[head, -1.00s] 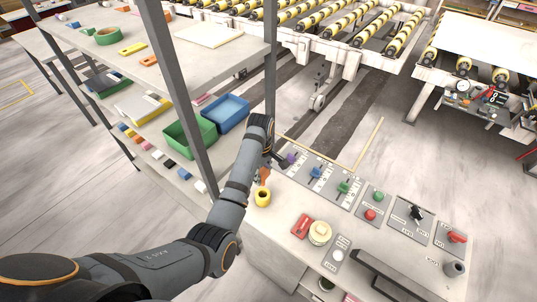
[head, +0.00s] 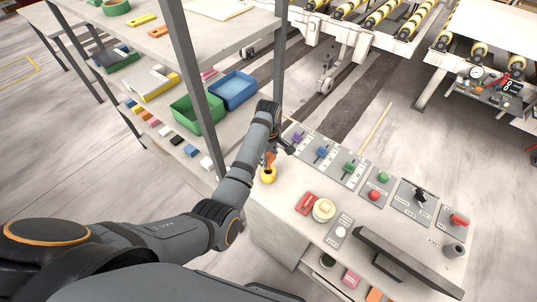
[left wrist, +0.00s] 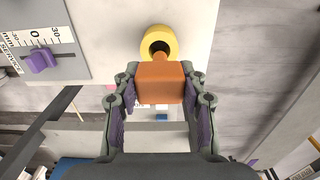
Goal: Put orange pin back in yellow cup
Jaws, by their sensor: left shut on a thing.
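The yellow cup (head: 268,177) stands on the left end of the pale stone slab, its round opening facing up. It also shows at the top of the left wrist view (left wrist: 154,32). The orange pin (left wrist: 160,82) is a block with a narrower end. My left gripper (left wrist: 159,90) is shut on the block, one finger on each side. The narrow end is at the cup's opening in the left wrist view; I cannot tell how deep it reaches. In the head view the pin (head: 269,158) shows just above the cup, below my left gripper (head: 272,154).
Sliders with purple, blue and green knobs (head: 322,152) lie right of the cup. Red and green buttons (head: 374,195), a red block (head: 305,203) and a black bar (head: 405,262) are further right. A shelf with green (head: 194,117) and blue bins (head: 233,90) stands left.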

